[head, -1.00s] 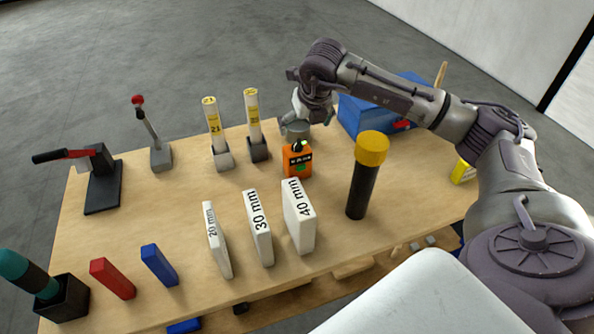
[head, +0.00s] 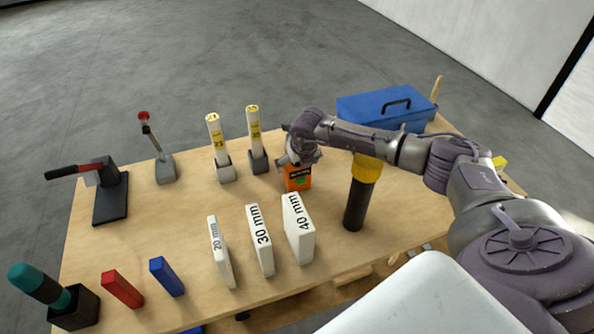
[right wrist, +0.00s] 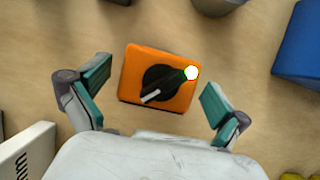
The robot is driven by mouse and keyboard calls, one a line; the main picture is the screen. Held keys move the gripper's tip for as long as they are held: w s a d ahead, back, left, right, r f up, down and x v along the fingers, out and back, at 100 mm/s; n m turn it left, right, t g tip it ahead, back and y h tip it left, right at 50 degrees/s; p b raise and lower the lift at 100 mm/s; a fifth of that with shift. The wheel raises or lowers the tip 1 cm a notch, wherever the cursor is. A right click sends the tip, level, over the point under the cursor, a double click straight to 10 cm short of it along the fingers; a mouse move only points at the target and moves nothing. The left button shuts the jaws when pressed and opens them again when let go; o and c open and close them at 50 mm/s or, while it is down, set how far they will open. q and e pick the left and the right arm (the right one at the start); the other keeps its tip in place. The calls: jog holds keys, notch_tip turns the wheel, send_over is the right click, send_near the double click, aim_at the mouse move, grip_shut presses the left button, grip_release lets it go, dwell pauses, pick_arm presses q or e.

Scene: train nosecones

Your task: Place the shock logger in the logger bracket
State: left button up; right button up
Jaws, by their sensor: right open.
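The shock logger, an orange box with a black knob on top (right wrist: 157,78), stands upright on the wooden table; its front shows below my right gripper in the head view (head: 298,180). My right gripper (head: 299,158) is over it. In the right wrist view, its open teal-padded fingers (right wrist: 155,95) lie either side of the logger, with a gap on each side. A grey round-edged piece (right wrist: 218,5) shows at the top of the wrist view; I cannot tell whether it is the logger bracket. My left gripper is out of view.
A black post with a yellow cap (head: 355,203) stands right of the logger. White gauge blocks, including the 40 mm one (head: 298,228), stand in front. Two yellow-labelled tubes in holders (head: 258,163) are to the left. A blue toolbox (head: 385,108) is behind right.

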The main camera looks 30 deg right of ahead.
jog(key=shift+w+f, duration=0.15)
jog(key=shift+f, duration=0.2)
jog(key=shift+r, duration=0.1)
jog(key=c, duration=1.4)
